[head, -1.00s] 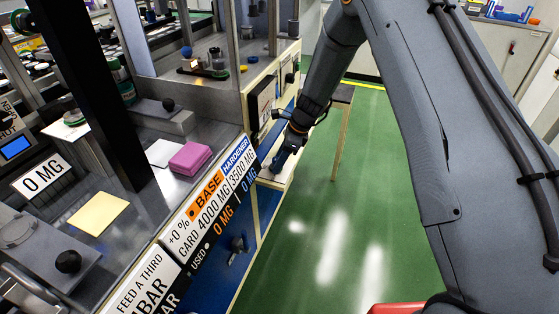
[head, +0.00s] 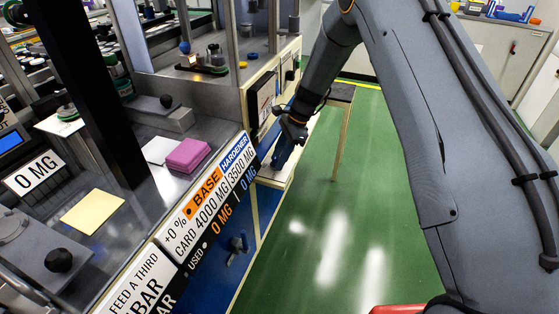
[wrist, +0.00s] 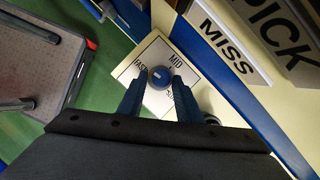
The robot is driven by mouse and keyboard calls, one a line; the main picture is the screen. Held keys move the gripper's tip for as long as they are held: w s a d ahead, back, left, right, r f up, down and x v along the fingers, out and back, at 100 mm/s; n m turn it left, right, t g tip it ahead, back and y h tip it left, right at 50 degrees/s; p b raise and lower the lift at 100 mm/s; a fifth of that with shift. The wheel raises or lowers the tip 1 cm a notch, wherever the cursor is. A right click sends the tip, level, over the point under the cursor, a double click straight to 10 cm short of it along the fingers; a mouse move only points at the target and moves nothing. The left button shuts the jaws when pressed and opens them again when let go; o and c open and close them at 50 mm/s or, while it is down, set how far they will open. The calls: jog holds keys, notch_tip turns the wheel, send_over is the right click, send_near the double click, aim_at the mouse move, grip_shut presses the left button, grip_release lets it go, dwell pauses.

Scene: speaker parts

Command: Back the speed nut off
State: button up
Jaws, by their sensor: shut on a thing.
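In the head view my gripper (head: 283,156) points down at a small pale shelf (head: 277,176) on the bench's side. The nut is hidden there behind the fingers.
A sign panel reading MISS and PICK (wrist: 238,38) stands close to the right of the plate. The bench front with its BASE and HARDENER sign (head: 212,190) is left of my gripper. A grey-topped stand (head: 341,93) is just beyond. Green floor (head: 375,190) is open to the right.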

jog(key=n+b, duration=0.1)
jog(key=n, duration=0.1)
jog(key=n+g+b, duration=0.1)
jog(key=n, duration=0.1)
jog(key=n+g+h+b, duration=0.1)
jog(key=shift+w+a+n, duration=0.15)
jog(key=shift+w+n, duration=0.15)
jog(key=shift+n, duration=0.1)
dwell(0.4)
jog(key=o, duration=1.1)
jog(key=shift+c, duration=0.2)
